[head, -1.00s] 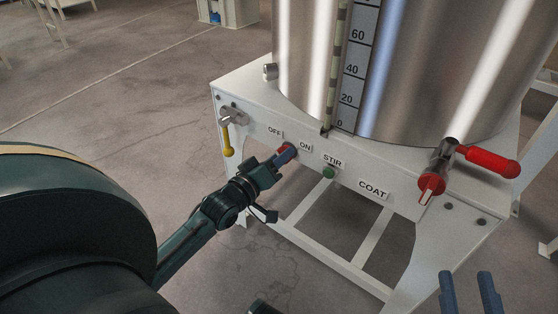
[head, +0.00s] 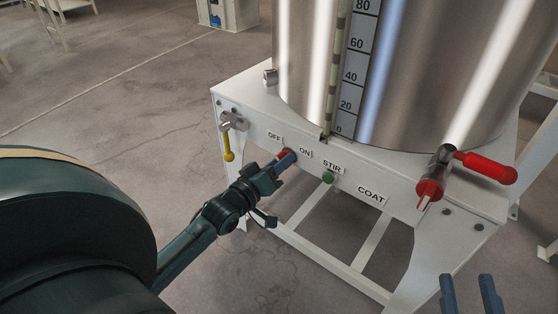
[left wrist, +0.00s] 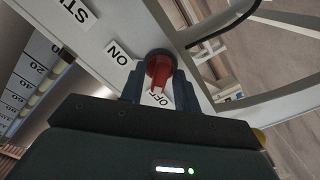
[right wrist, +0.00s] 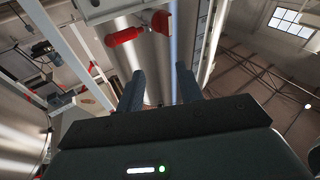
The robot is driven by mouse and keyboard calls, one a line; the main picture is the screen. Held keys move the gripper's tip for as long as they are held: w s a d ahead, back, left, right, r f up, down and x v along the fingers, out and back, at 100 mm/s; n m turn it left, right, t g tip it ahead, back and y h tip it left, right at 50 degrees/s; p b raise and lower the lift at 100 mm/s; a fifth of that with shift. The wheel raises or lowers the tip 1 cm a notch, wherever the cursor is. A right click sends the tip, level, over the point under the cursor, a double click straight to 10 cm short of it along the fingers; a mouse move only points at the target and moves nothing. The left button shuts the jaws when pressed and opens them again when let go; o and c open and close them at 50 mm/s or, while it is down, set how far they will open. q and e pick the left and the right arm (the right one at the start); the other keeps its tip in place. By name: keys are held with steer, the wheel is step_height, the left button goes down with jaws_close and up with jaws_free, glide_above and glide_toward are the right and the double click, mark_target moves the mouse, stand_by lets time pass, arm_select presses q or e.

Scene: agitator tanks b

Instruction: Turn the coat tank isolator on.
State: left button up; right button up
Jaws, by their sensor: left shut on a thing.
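The red isolator knob (left wrist: 160,72) sits on the white front panel of the coat tank stand, between the OFF label (head: 274,136) and the ON label (head: 305,153). In the left wrist view its grip bar runs down toward the OFF label (left wrist: 157,99). My left gripper (head: 286,159) is shut on the knob, with one finger on each side of it in the left wrist view (left wrist: 160,85). In the head view the fingers hide most of the knob. My right gripper (head: 468,292) is open and empty, low at the right, apart from the stand.
A green STIR button (head: 328,177) is right of the knob, then the COAT label (head: 371,196). A yellow-handled valve (head: 229,150) hangs at the panel's left. A red-handled outlet valve (head: 432,184) juts out at the right. The steel tank (head: 430,70) stands above.

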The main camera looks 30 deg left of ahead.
arm_select(q)
steer(key=shift+d+m+p, duration=0.1)
steer(key=shift+m+p, duration=5)
steer(key=shift+m, duration=3.4)
arm_select(e)
steer(key=shift+s+d+f+m+g+h, duration=0.15)
steer(key=shift+d+m+g+h, duration=0.25)
steer(key=shift+g+h, duration=0.35)
steer(key=shift+s+d+f+m+g+h, duration=0.2)
steer(key=shift+d+g+h, duration=0.4)
steer(key=shift+g, duration=0.25)
steer(key=shift+s+d+f+m+g+h, duration=0.15)
steer(key=shift+d+m+g+h, duration=0.2)
steer(key=shift+g+h, duration=0.4)
steer(key=shift+d, duration=0.1)
arm_select(q)
steer(key=o, duration=0.6)
steer(key=shift+s, duration=0.1)
